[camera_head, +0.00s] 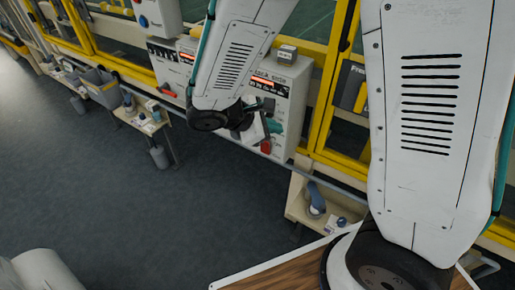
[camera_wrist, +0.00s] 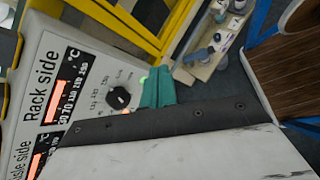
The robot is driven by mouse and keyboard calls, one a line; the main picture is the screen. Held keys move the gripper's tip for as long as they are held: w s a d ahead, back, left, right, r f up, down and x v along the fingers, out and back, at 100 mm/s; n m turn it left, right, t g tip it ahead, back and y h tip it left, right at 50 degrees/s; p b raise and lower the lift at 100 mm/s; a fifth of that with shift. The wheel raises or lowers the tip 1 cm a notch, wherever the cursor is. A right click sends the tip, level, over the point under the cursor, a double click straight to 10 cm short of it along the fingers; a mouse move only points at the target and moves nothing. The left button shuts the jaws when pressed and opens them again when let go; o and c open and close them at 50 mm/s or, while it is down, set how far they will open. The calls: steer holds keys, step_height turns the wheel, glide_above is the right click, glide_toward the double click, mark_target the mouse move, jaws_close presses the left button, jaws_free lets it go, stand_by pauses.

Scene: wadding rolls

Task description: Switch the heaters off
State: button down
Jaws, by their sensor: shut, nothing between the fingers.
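A pale heater control box (camera_head: 292,80) labelled "Rack side" stands on the yellow frame in the head view, with a lit orange display (camera_head: 262,80). In the wrist view the box face (camera_wrist: 32,60) shows "Rack side" and "Aisle side" lettering, two lit displays (camera_wrist: 60,88) and a black dial knob (camera_wrist: 118,98) with numbers around it. My gripper (camera_wrist: 157,87) has teal fingers, shut and empty, just right of the knob in the picture; I cannot tell whether they touch the box. In the head view my gripper (camera_head: 274,127) is in front of the box's lower part.
Another control box (camera_head: 170,68) with red displays stands to the left. A low shelf with bottles (camera_head: 316,200) is below right. A wood-topped surface (camera_head: 270,277) is in front. Grey floor is clear at left.

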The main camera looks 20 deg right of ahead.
steer(key=w+a+f+n+t, duration=0.2)
steer(key=a+f+n+t, duration=0.1)
steer(key=a+f+n, duration=0.2)
steer(key=w+a+f+n+t, duration=0.2)
steer(key=a+f+n, duration=0.3)
steer(key=f, duration=0.5)
steer(key=shift+a+f+n+t, duration=0.3)
steer(key=shift+n+t, duration=0.1)
steer(key=shift+t, duration=0.2)
glide_toward(263, 146)
step_height(263, 146, down, 3)
steer(key=w+d, duration=0.3)
steer(key=shift+d+r, duration=0.2)
steer(key=shift+d, duration=0.15)
steer(key=shift+w+d+r, duration=0.1)
steer(key=shift+w+d, duration=0.15)
steer(key=shift+d, duration=0.1)
